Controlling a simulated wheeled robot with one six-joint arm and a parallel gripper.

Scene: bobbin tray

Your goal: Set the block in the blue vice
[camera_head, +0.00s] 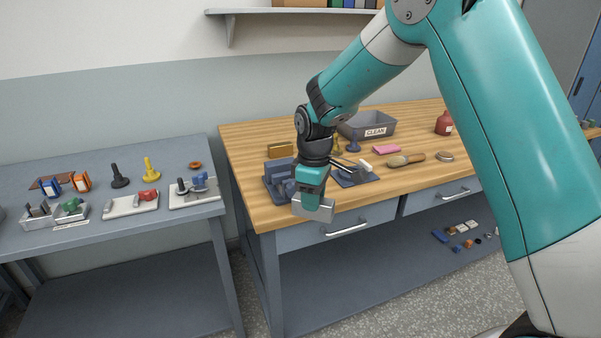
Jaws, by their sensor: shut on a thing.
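My gripper (312,203) points down over the front edge of the wooden workbench. It is shut on a light grey block (326,213), which shows below and to either side of the fingers. A blue-grey vice (270,184) stands on the bench just left of and behind my gripper. My gripper hides part of the vice's right side, and I cannot see well into its jaws. The block is apart from the vice in the picture, to its right and lower.
On the wooden bench (240,141) are a grey bin marked CLEAN (381,129), a pink cloth (386,149), a brush (407,160), a red bottle (444,123) and a dark mat (347,180) with tools. A grey table (110,231) with several small fixtures stands at left.

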